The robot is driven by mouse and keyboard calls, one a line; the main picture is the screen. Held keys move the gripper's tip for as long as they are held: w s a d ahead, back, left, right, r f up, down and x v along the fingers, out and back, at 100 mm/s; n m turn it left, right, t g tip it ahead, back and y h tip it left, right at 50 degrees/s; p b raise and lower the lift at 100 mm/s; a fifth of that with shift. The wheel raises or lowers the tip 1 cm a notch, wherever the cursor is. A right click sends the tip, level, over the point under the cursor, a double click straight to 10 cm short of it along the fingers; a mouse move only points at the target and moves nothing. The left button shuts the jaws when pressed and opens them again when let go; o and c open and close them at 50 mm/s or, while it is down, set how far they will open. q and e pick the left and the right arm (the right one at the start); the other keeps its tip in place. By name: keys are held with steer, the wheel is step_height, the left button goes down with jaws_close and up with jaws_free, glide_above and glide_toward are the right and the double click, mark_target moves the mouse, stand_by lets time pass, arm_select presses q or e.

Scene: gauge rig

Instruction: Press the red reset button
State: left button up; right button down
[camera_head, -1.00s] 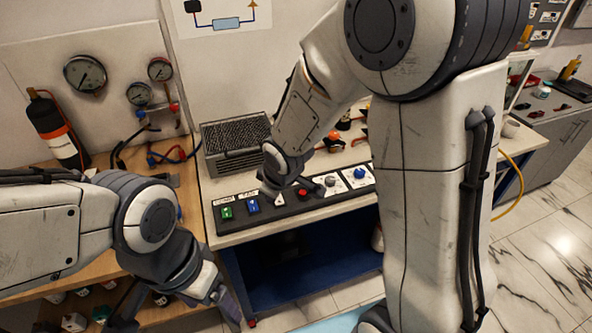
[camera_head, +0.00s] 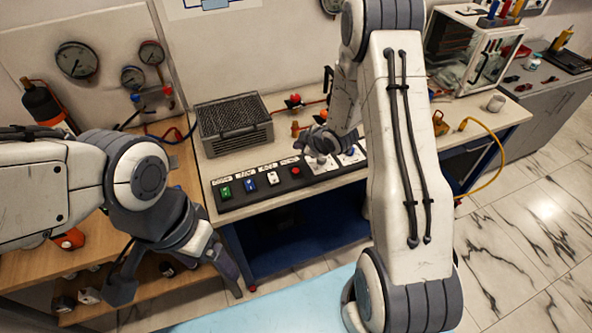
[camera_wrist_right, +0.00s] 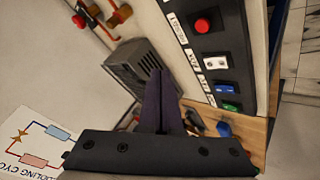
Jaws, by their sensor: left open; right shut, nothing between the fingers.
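The red reset button (camera_head: 296,170) sits on the black control panel (camera_head: 228,204), right of the green, blue and white buttons. In the right wrist view the round red button (camera_wrist_right: 202,25) shows unobstructed, up and to the right of my fingertips. My right gripper (camera_head: 322,158) is shut and empty, near the panel's right part by the dials, apart from the red button. The right wrist view shows its two dark fingers (camera_wrist_right: 160,72) together. My left gripper (camera_head: 176,286) is open and empty at the lower left, away from the panel.
A grey vented box (camera_head: 233,128) stands behind the panel. Red-handled valves (camera_head: 295,101) are at the back of the bench. A yellow hose (camera_head: 495,135) hangs at the right. Gauges (camera_head: 77,60) and a dark cylinder (camera_head: 42,103) are at the left.

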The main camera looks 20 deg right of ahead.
steer(key=b, duration=0.6)
glide_above(296, 171)
steer(key=f, duration=0.7)
steer(key=shift+s+d+f, duration=0.3)
steer(key=shift+s+d, duration=0.05)
steer(key=shift+f, duration=0.45)
steer(key=shift+f+b, duration=0.15)
steer(key=shift+b, duration=0.15)
stand_by(0.3)
steer(key=shift+f+b, duration=0.25)
steer(key=shift+b, duration=0.1)
steer(key=shift+f+b, duration=0.45)
stand_by(0.6)
stand_by(0.3)
steer(key=shift+r+p, duration=0.6)
steer(key=shift+r, duration=0.25)
